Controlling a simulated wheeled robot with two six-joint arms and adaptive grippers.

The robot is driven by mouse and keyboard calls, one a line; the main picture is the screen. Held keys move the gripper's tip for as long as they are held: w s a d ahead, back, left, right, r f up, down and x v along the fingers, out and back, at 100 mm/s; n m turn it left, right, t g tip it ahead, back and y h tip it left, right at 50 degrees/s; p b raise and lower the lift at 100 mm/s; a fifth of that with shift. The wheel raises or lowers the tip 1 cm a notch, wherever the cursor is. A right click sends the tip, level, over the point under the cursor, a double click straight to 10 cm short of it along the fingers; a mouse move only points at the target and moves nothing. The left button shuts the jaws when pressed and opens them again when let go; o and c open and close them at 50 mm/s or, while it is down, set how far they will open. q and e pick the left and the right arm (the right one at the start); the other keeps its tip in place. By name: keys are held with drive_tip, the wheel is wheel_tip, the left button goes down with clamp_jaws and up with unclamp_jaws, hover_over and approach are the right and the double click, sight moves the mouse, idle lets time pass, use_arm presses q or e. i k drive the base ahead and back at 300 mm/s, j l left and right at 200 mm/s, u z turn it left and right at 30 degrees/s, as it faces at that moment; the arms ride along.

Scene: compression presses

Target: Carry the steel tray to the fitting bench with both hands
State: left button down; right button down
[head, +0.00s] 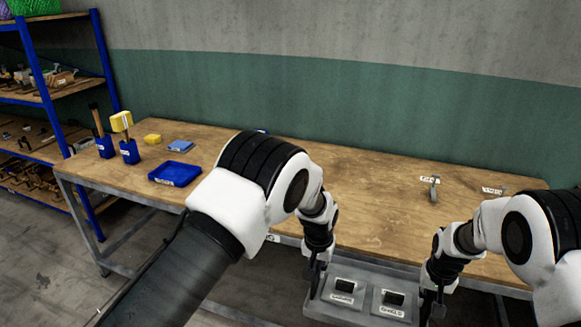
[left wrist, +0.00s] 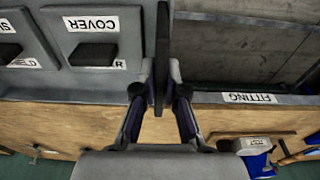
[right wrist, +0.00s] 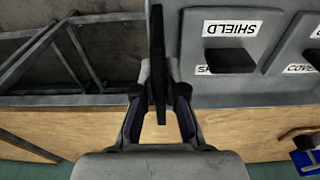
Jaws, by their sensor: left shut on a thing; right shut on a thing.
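The grey steel tray (head: 375,268) is at the front edge of the wooden fitting bench (head: 330,175). The tray overlaps the bench edge in the head view; its height over it is hard to tell. It carries two dark blocks on plates, with labels reading COVER and SHIELD in the wrist views. My left gripper (head: 316,275) is shut on the tray's dark upright handle (left wrist: 162,60) at its left end. My right gripper (head: 438,290) is shut on the other handle (right wrist: 157,60) at the right end. A FITTING label (left wrist: 250,98) is on the bench's front edge.
A blue tray (head: 175,174), blue cups (head: 129,152) with tools, a yellow block (head: 152,139) and a blue pad (head: 180,146) stand at the bench's left. Two labelled metal parts (head: 434,188) are at the right. The bench middle is clear. A blue shelf (head: 50,95) stands left.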

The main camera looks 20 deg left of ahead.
sight(380, 216)
drive_tip(key=i, duration=1.35)
